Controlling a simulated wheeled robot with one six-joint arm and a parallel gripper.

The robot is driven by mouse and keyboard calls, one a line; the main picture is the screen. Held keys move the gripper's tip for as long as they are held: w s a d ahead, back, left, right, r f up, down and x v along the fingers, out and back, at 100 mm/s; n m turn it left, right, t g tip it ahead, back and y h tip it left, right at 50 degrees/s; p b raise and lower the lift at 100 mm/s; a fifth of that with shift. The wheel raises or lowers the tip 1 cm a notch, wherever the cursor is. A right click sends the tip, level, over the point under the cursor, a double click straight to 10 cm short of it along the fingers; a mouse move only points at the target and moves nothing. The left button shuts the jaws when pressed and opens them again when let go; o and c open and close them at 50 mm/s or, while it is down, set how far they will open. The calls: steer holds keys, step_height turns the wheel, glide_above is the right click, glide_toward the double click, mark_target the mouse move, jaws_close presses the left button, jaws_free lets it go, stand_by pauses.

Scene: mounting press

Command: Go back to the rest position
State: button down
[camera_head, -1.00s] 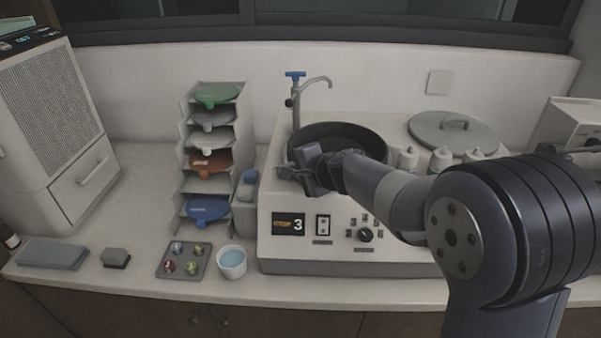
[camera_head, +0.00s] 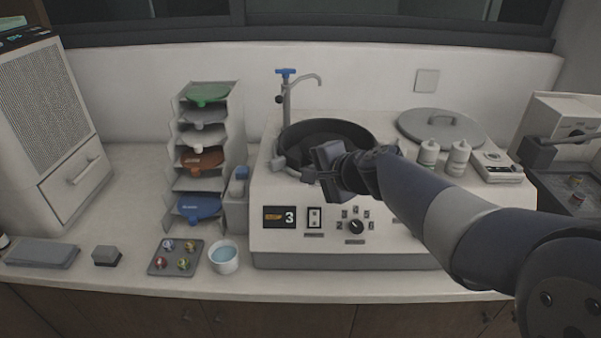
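My gripper (camera_head: 318,168) is in front of the dark round bowl of the grinding machine (camera_head: 264,236), over the machine's front edge. Its fingers are small and dark in this view, and I cannot tell whether they are open or shut. I see nothing clearly held in it. My arm reaches in from the lower right and hides part of the machine's right side. The machine's display shows a 3, with a switch and a knob beside it.
A rack of coloured discs (camera_head: 237,130) stands left of the machine. A tray with several small mounts (camera_head: 153,268), a white cup of blue liquid (camera_head: 224,261) and grey blocks (camera_head: 42,254) line the counter's front. Bottles (camera_head: 428,155), a round lid (camera_head: 410,127) and another machine (camera_head: 552,112) are at right.

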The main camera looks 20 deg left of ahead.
steer(key=shift+v, duration=1.2)
steer(key=shift+a, duration=0.1)
steer(key=p, duration=0.1)
glide_toward(278, 165)
steer(key=f, duration=0.1)
steer(key=w+a+f, duration=0.1)
steer(key=shift+a+f, duration=0.15)
steer(key=shift+f, duration=0.25)
steer(key=shift+w+a, duration=0.1)
steer(key=shift+a, duration=0.2)
steer(key=shift+w+a+f+p, duration=0.15)
steer(key=shift+w+a+p, duration=0.25)
steer(key=shift+w+a, duration=0.65)
